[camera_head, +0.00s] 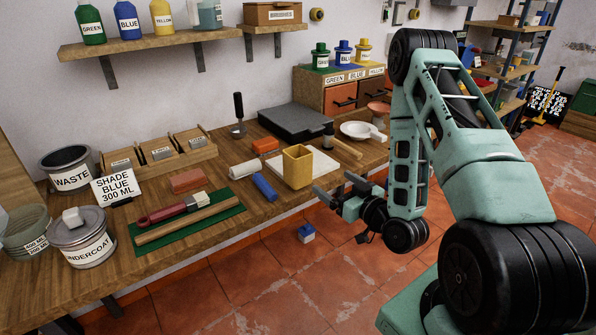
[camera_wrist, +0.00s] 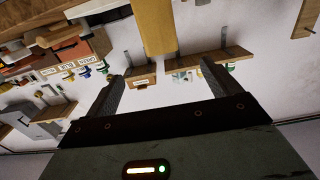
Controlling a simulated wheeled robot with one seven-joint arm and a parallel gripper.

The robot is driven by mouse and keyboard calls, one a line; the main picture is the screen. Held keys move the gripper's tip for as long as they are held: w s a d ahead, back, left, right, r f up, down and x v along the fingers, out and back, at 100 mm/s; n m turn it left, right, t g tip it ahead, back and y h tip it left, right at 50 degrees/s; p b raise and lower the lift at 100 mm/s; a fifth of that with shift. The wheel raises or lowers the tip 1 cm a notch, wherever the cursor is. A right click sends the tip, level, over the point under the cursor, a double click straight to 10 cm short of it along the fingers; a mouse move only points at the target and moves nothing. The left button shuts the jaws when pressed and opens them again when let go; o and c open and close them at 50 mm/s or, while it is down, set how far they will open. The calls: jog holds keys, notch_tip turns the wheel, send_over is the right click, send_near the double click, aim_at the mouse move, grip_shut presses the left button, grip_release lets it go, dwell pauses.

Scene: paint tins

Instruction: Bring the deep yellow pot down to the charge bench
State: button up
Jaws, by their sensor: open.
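A deep yellow, square-sided open pot (camera_head: 297,167) stands upright at the front of the wooden bench (camera_head: 222,167), on or against a white board (camera_head: 327,166). My gripper (camera_head: 338,189) is open and empty, just to the right of the pot at the bench's front edge, apart from it. In the wrist view a yellow block shape, seemingly the pot (camera_wrist: 155,27), lies ahead of and between my open fingers (camera_wrist: 163,78). No label says which surface is the charge bench.
A blue roller (camera_head: 264,187) and a white roller (camera_head: 244,169) lie left of the pot. A white dish (camera_head: 357,130) and a wooden-handled tool (camera_head: 346,147) lie behind it. A green mat (camera_head: 220,213) with tools is further left.

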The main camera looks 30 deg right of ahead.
aim_at(305, 160)
jog(key=w+b, duration=0.2)
jog(key=w, duration=0.1)
jog(key=w+b, duration=0.3)
jog(key=w, duration=0.1)
jog(key=w+b, duration=0.2)
jog(key=w, duration=0.1)
jog(key=shift+w+a+r, duration=0.25)
jog(key=shift+w+r, duration=0.05)
jog(key=shift+r, duration=0.05)
jog(key=shift+w+a, duration=0.1)
jog(key=shift+w, duration=3.1)
jog(key=c, duration=1.2)
jog(key=shift+c, duration=0.2)
